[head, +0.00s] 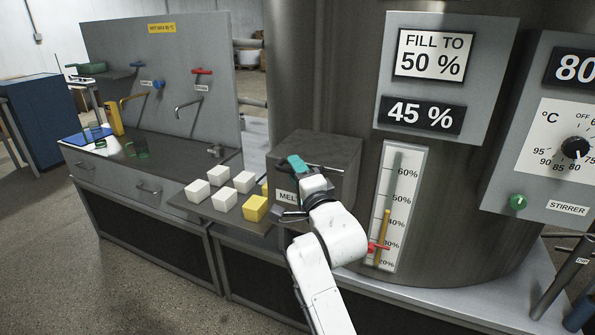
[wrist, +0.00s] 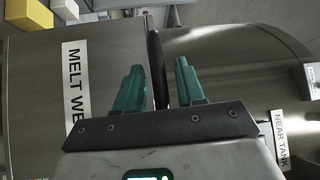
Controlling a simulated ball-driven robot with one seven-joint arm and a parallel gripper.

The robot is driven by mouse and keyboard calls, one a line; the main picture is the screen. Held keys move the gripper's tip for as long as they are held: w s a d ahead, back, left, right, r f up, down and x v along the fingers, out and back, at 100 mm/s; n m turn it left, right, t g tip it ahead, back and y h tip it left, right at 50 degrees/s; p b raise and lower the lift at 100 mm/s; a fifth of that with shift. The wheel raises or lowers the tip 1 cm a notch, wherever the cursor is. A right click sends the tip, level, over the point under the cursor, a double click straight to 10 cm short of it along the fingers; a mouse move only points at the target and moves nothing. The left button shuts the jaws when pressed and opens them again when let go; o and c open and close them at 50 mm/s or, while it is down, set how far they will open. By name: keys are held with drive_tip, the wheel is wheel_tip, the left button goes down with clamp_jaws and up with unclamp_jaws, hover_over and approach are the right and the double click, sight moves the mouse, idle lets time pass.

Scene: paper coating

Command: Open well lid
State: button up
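The melt well is a dark grey metal box (head: 335,190) against the tank in the head view, its label partly covered by my arm. Its flat top lid (head: 325,147) lies closed. A thin bar handle (head: 330,167) runs along the lid's front edge. In the wrist view the dark handle bar (wrist: 156,62) stands between the two teal fingers of my gripper (wrist: 160,66), with visible gaps on both sides. My gripper (head: 298,166) is open at the lid's front left in the head view. The fingers do not appear closed on the bar.
Several white blocks (head: 220,175) and yellow blocks (head: 255,208) sit on the shelf left of the well. The large tank (head: 330,60) rises behind and right, with a level gauge (head: 398,200) close to my arm. A sink counter (head: 150,165) stands at left.

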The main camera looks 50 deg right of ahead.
drive_tip(key=shift+c, duration=0.2)
clamp_jaws()
idle(0.4)
